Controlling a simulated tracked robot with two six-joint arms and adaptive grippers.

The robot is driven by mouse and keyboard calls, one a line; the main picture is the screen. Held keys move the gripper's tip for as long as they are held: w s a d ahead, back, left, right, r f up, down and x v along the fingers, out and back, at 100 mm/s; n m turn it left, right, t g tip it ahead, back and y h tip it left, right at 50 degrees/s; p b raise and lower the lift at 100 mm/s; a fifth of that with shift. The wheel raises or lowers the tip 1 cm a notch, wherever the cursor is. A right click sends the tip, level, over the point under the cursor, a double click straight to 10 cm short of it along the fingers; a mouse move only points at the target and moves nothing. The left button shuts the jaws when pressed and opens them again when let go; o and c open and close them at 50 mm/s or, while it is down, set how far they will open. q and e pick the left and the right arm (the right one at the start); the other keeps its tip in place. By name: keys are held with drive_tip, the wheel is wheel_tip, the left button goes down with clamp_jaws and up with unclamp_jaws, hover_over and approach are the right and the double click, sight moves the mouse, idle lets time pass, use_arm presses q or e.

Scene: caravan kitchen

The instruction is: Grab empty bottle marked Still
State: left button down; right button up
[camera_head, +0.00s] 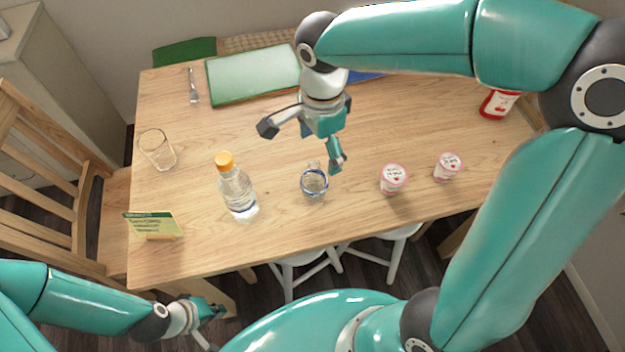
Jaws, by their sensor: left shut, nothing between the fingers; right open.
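A clear, capless bottle (314,186) with a blue band stands on the wooden table near its front edge. It looks empty. A clear bottle with an orange cap (237,190) stands to its left and seems to hold clear liquid. I cannot read the word Still on either bottle. My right gripper (301,148) is open and empty above the table, just behind the capless bottle, with one finger close to its neck. I cannot tell whether that finger touches it. My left gripper (213,326) is shut and empty, low in front of the table.
Two pink-and-white cups (393,180) (447,167) stand right of the capless bottle. A drinking glass (158,152), a small sign (153,226), a fork (193,86) and a green board (252,75) are to the left. A red-and-white container (497,104) stands at the right.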

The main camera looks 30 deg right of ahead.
sight(319, 165)
wheel_tip(319, 165, down, 5)
drive_tip(key=shift+w+a+f, duration=0.1)
drive_tip(key=shift+w+f, duration=0.05)
drive_tip(key=shift+f, duration=0.75)
drive_tip(key=shift+w+a+f, duration=0.1)
drive_tip(key=shift+f, duration=0.75)
drive_tip(key=shift+w+a+f, duration=0.1)
drive_tip(key=shift+w+f, duration=0.05)
drive_tip(key=shift+f, duration=0.75)
drive_tip(key=c, duration=0.9)
